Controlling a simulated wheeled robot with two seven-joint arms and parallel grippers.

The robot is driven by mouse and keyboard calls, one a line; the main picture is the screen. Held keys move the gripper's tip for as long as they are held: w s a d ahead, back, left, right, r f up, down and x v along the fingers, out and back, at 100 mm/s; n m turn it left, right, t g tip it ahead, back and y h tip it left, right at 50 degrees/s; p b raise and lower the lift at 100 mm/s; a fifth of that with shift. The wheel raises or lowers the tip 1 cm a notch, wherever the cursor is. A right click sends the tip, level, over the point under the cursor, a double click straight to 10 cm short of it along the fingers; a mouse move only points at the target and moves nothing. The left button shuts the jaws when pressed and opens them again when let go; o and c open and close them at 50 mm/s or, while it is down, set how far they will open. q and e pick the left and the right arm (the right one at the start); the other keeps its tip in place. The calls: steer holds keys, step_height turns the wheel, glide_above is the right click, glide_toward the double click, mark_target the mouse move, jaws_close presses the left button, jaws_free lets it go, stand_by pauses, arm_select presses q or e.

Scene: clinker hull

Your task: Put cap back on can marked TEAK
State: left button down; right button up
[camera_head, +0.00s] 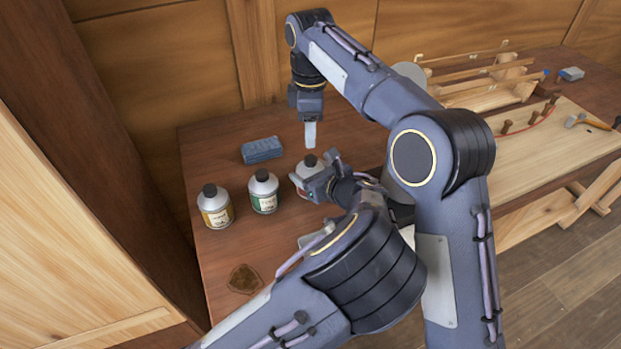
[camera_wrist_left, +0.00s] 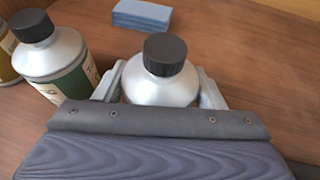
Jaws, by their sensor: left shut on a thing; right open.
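A silver can (camera_head: 303,172) stands on the bench with a black cap (camera_head: 310,160) on its top. My left gripper (camera_head: 315,182) is shut on this can, one finger on each side below the shoulder, as the left wrist view also shows the can (camera_wrist_left: 160,92). Its label is hidden. A can with a green label (camera_head: 264,192) and a can with a yellow label (camera_head: 214,207) stand to its left, both with black tops. I cannot read any label, so I cannot tell which is marked TEAK. My right gripper (camera_head: 310,136) is open and points down above the held can.
A blue block (camera_head: 262,149) lies behind the cans. A brown patch (camera_head: 244,279) lies near the bench's front left. A wooden hull frame (camera_head: 485,80) and a pale board (camera_head: 540,140) are on the right. My arms hide much of the bench's middle.

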mark_target(311, 158)
stand_by(0.4)
steer(key=shift+f, duration=4)
steer(key=c, duration=1)
steer(key=m, duration=0.9)
steer(key=shift+m, duration=0.4)
